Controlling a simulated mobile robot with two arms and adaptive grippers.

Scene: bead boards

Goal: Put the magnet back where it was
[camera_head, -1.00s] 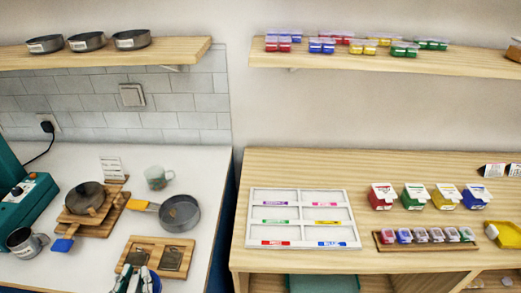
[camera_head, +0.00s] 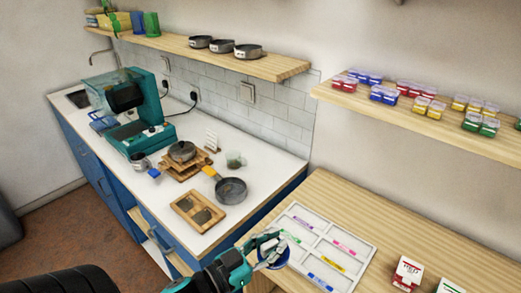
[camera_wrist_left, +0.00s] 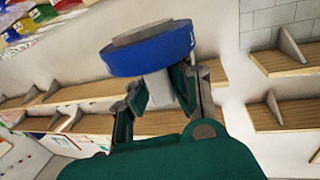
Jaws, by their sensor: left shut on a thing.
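My left gripper (camera_head: 262,246) is shut on a round blue thing with a pale grey face (camera_head: 274,258), which appears to be the magnet. In the left wrist view the blue disc (camera_wrist_left: 150,58) has a pale stem between the fingers (camera_wrist_left: 160,88). In the head view it is in front of the near left corner of the white compartment board (camera_head: 335,226). I cannot tell whether it touches the board. The board's compartments show purple, pink, green, yellow and blue strips; its near left part is hidden. My right gripper is not in view.
A white counter (camera_head: 232,212) at the left holds a teal coffee machine (camera_head: 140,128), a grey pan (camera_head: 231,190) and a wooden tray (camera_head: 184,199). Red and white boxes (camera_head: 407,272) stand right of the board. Shelves run above. The wooden top between board and wall is clear.

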